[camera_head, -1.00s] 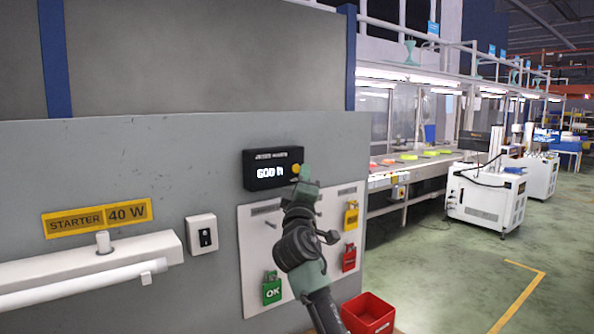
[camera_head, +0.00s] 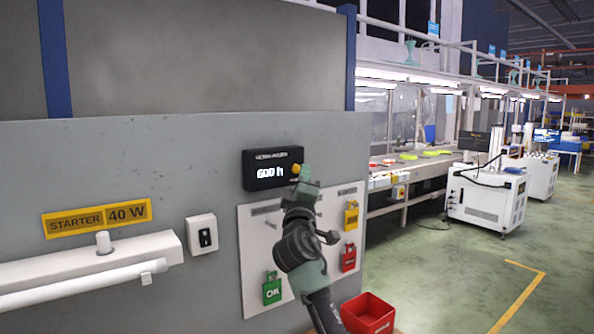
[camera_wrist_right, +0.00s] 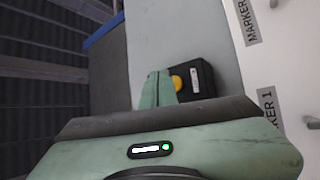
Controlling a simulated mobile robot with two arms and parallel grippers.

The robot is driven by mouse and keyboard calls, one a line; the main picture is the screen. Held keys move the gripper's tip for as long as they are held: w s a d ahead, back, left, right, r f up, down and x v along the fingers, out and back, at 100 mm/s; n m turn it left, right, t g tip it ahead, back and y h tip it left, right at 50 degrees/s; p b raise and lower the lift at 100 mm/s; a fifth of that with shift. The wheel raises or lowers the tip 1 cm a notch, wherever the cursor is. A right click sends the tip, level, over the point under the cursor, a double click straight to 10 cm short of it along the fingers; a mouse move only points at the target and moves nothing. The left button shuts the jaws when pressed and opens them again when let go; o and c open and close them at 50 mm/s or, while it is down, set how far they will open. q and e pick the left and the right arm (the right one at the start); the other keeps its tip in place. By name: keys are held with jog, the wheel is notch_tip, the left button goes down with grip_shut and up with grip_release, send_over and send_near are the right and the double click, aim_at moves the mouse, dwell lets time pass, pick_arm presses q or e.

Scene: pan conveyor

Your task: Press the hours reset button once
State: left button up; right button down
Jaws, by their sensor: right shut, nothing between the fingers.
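The black hours meter (camera_head: 262,170) is mounted on the grey wall panel, with a lit white display. Its yellow round reset button (camera_head: 296,169) is at the display's right side. My right gripper (camera_head: 304,174) is shut and empty, its tip right at the button. In the right wrist view the shut green fingers (camera_wrist_right: 157,88) end close beside the yellow button (camera_wrist_right: 178,83) on the black meter (camera_wrist_right: 201,80). I cannot tell whether they touch it. My left gripper is not in view.
Below the meter is a white board (camera_head: 252,232) with a green OK tag (camera_head: 272,290), a yellow lock (camera_head: 351,217) and a red lock (camera_head: 348,258). A red bin (camera_head: 369,314) stands below. A white tube lamp (camera_head: 80,290) and a switch (camera_head: 202,234) are at left.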

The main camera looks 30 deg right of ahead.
jog(key=shift+w, duration=0.1)
dwell(0.4)
jog(key=shift+w+b, duration=0.3)
jog(key=shift+w, duration=0.05)
jog(key=shift+w+a+b, duration=0.1)
jog(key=shift+w+b, duration=0.25)
dwell(0.5)
jog(key=shift+s, duration=0.2)
jog(key=shift+s+p, duration=0.4)
jog(key=shift+s, duration=0.2)
jog(key=s, duration=0.1)
jog(key=s+p, duration=0.1)
jog(key=s, duration=0.1)
jog(key=s+p, duration=0.1)
jog(key=s, duration=0.1)
jog(key=shift+d, duration=0.25)
